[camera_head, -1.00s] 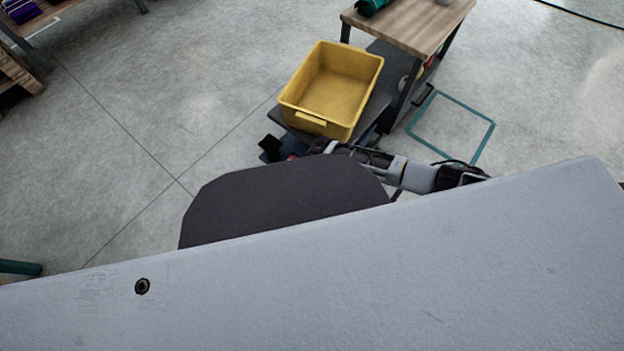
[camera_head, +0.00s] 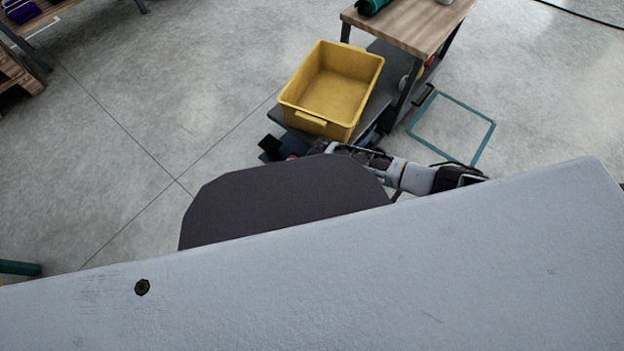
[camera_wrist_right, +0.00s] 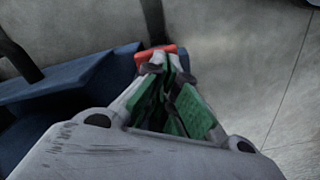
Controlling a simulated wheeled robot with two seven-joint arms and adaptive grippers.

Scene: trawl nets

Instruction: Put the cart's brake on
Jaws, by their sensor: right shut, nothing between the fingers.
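The cart (camera_head: 274,116) is a low dark platform with a yellow crate (camera_head: 351,104) on it. A red pedal-like piece (camera_wrist_right: 156,53) shows at the cart's blue edge (camera_wrist_right: 75,88) in the right wrist view; I take it for the brake. Only a sliver of red shows in the head view. My right gripper (camera_wrist_right: 157,66) has green pads and is shut, with nothing held. Its tips are at the red piece in the picture; I cannot tell whether they touch. In the head view my own body hides part of the cart's near end. My left gripper is not in view.
A wood-topped table (camera_head: 412,24) stands beside the cart at the upper right. A teal square outline (camera_head: 452,127) marks the floor to the cart's right. Shelving (camera_head: 35,38) stands at the far left. The floor left of the cart is open.

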